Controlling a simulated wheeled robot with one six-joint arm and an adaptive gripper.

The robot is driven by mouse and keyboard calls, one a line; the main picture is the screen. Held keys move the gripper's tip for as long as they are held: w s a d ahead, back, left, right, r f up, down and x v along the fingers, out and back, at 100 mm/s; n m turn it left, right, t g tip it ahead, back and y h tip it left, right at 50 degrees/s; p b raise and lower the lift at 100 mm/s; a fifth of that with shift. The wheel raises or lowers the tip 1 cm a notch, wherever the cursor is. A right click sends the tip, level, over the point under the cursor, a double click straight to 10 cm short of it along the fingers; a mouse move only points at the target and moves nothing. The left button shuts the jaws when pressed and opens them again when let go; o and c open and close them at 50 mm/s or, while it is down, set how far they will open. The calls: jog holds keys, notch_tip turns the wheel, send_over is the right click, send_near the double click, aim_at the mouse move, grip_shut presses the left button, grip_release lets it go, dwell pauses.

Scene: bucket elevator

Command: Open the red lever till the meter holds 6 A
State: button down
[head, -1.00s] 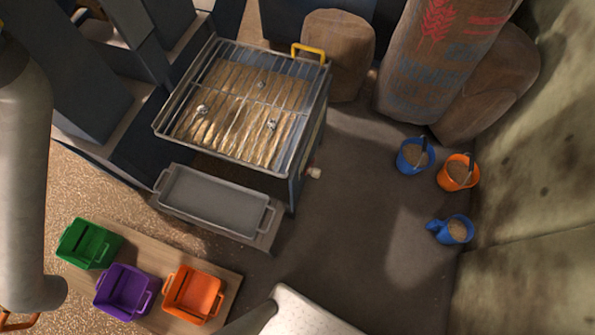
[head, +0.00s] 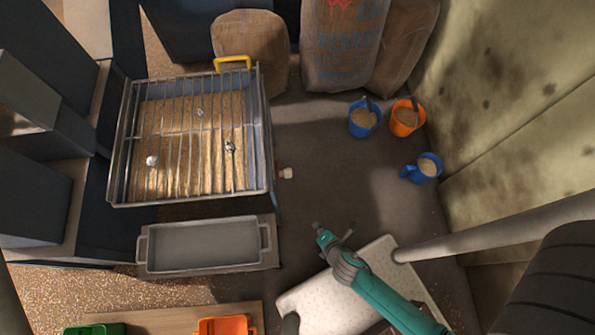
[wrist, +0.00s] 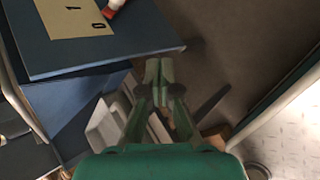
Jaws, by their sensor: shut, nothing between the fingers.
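My gripper (wrist: 160,68) is shut and empty, its green fingers side by side in the wrist view. In the head view my gripper (head: 322,234) is at the end of the teal arm, above the floor right of the grey tray. I see no lever that I can name for sure, and no meter. A small red and white knob (wrist: 113,7) shows at the top of the wrist view, beside a yellow plate (wrist: 76,17) marked 1 and 0 on a blue panel. It lies beyond the fingertips, apart from them. A small pale knob (head: 286,173) also shows on the sifter's right side.
A barred sifter box (head: 190,205) with a yellow handle (head: 233,62) stands left of centre. A grey tray (head: 205,245) sits in front. Sacks (head: 345,50) stand behind. Floor between is free.

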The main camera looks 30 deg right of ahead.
aim_at(288, 173)
jog(key=w+f+n+h, duration=0.1)
jog(key=w+f+n, duration=0.4)
jog(key=w, duration=0.6)
jog(key=w+f+n+h, duration=0.1)
jog(key=w+f+n, duration=0.4)
jog(key=w, duration=0.6)
jog(key=shift+w+d+f+n+g+h, duration=0.2)
jog(key=shift+w+f+n+g+h, duration=0.15)
jog(key=shift+f, duration=0.75)
jog(key=shift+w+d+r, duration=0.25)
jog(key=shift+w+r, duration=0.4)
jog(key=shift+w+d+r, duration=0.2)
jog(key=shift+w+r, duration=0.4)
jog(key=shift+w+d+r, duration=0.25)
jog(key=shift+w+r, duration=0.4)
